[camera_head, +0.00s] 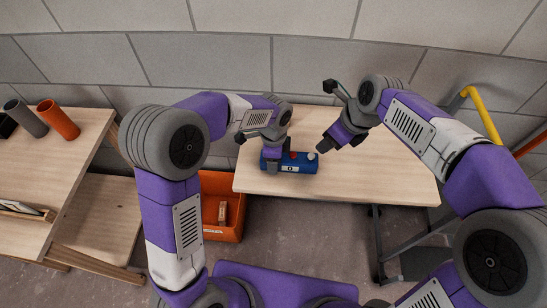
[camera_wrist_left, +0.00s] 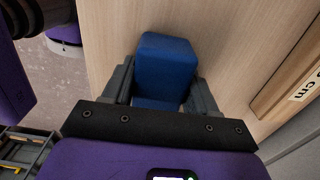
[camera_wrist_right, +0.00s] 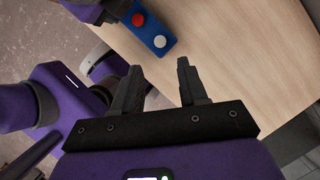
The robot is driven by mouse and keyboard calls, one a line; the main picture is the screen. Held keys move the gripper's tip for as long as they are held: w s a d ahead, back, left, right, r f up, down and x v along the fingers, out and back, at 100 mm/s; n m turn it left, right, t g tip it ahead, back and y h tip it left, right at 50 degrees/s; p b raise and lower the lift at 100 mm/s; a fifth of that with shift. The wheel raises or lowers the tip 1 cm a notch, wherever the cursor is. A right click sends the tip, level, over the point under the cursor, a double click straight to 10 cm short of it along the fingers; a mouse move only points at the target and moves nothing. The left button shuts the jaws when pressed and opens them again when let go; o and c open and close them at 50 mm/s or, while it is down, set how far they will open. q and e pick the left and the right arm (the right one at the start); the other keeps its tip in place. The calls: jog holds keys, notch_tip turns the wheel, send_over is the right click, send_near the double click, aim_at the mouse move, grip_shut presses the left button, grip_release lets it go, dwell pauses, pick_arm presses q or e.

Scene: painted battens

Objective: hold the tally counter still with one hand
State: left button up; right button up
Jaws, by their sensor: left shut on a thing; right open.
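The blue tally counter (camera_head: 299,163) lies on the wooden table near its front edge. It has a red button, a white button (camera_head: 311,156) and a small display on its front. My left gripper (camera_head: 272,160) is shut on its left end; in the left wrist view the blue body (camera_wrist_left: 165,68) sits between the two fingers. My right gripper (camera_head: 325,148) is open and empty, to the right of the counter and apart from it. In the right wrist view the red button (camera_wrist_right: 138,19) and white button show beyond its fingertips (camera_wrist_right: 155,75).
The table (camera_head: 385,180) is clear to the right of the counter. An orange crate (camera_head: 228,232) with a small block in it stands on the floor, below left. A side bench at the left holds a grey tube (camera_head: 27,118) and an orange tube (camera_head: 59,120).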

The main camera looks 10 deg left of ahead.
grip_shut()
dwell(1.6)
